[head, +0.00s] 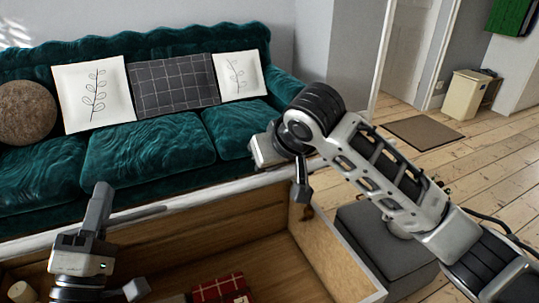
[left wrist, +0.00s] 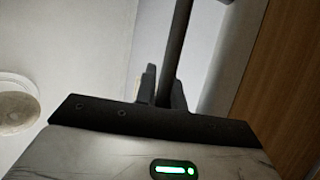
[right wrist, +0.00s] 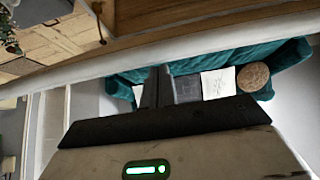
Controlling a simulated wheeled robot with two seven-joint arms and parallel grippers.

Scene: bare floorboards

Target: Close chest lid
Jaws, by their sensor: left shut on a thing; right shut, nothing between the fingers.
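The chest (head: 345,262) is open, with wooden inner walls and a pale rim. I cannot clearly pick out its lid. My left gripper (head: 100,210) is over the left part of the chest, shut on a thin dark bar (head: 142,214). In the left wrist view the bar (left wrist: 179,45) runs up between the fingers (left wrist: 162,88). My right gripper (head: 301,190) is near the chest's far right corner, shut and empty. In the right wrist view its fingers (right wrist: 157,86) are together.
A teal sofa (head: 145,150) with cushions stands close behind the chest. A red plaid cloth (head: 218,289) lies inside the chest. A grey block-shaped seat (head: 385,245) stands to the right. Beyond it are open floorboards, a mat (head: 424,132) and a cream bin (head: 465,95).

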